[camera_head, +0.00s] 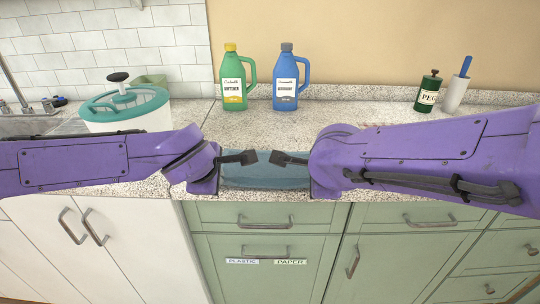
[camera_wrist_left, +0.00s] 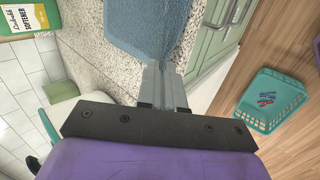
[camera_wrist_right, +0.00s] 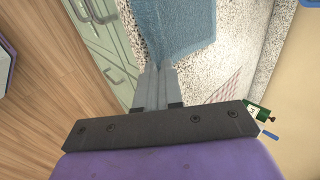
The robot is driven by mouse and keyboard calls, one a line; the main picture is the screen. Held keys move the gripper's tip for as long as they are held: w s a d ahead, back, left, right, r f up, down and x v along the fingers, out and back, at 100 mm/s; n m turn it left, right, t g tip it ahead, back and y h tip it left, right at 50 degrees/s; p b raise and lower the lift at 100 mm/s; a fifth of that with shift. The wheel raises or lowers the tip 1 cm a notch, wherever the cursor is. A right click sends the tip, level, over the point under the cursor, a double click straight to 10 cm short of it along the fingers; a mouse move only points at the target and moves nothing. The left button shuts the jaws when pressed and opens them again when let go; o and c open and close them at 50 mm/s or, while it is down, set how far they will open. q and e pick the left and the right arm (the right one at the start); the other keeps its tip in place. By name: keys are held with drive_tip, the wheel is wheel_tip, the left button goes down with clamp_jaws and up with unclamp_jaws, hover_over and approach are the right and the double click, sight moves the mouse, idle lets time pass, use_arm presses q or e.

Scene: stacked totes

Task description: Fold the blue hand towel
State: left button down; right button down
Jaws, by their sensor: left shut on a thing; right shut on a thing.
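The blue hand towel (camera_head: 265,180) lies on the speckled countertop at its front edge, between my two arms. It also shows in the left wrist view (camera_wrist_left: 145,28) and in the right wrist view (camera_wrist_right: 180,25). My left gripper (camera_wrist_left: 162,68) is shut on a near corner of the towel. My right gripper (camera_wrist_right: 158,68) is shut on the towel's other near corner. In the head view my arms hide the towel's left and right ends, and the held corners are hard to make out.
A green softener bottle (camera_head: 234,82) and a blue detergent bottle (camera_head: 287,82) stand behind the towel. A white tub with a teal lid (camera_head: 125,110) is at the left. A green peg canister (camera_head: 428,95) is at the back right. A teal basket (camera_wrist_left: 272,98) stands on the floor.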

use_arm(q)
drive_tip(key=shift+d, duration=0.1)
use_arm(e)
drive_tip(key=shift+d, duration=0.1)
use_arm(q)
drive_tip(key=c, duration=1)
unclamp_jaws()
use_arm(e)
drive_tip(key=c, duration=1)
unclamp_jaws()
use_arm(q)
drive_tip(key=s+r, duration=0.4)
drive_tip(key=r, duration=0.5)
use_arm(e)
drive_tip(key=s+r, duration=0.4)
drive_tip(key=r, duration=0.5)
